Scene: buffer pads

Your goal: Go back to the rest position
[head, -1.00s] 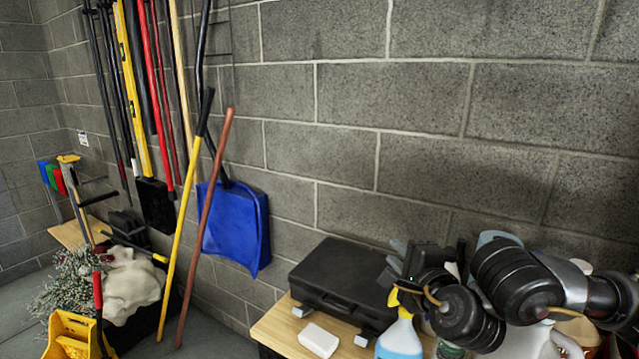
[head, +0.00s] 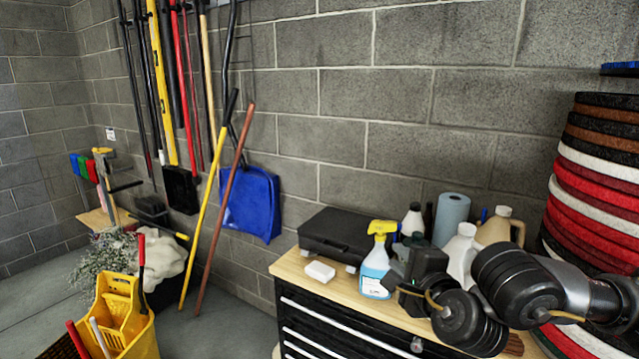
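My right arm comes in from the right, bent, in front of the wooden-topped cabinet (head: 290,262). My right gripper (head: 398,278) is at the arm's end, over the bench top beside the spray bottle (head: 374,272). Its fingers are dark and small, so I cannot tell whether they are open or shut. No held object can be made out. My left gripper is not in view. A tall stack of round buffer pads (head: 585,190), in red, white, brown and black, stands at the right edge, partly hidden behind my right arm.
The bench top also holds a black case (head: 335,232), a white block (head: 320,271), a blue paper roll (head: 451,215) and several jugs. A yellow mop bucket (head: 120,310) stands on the floor at left. Long-handled tools hang on the block wall.

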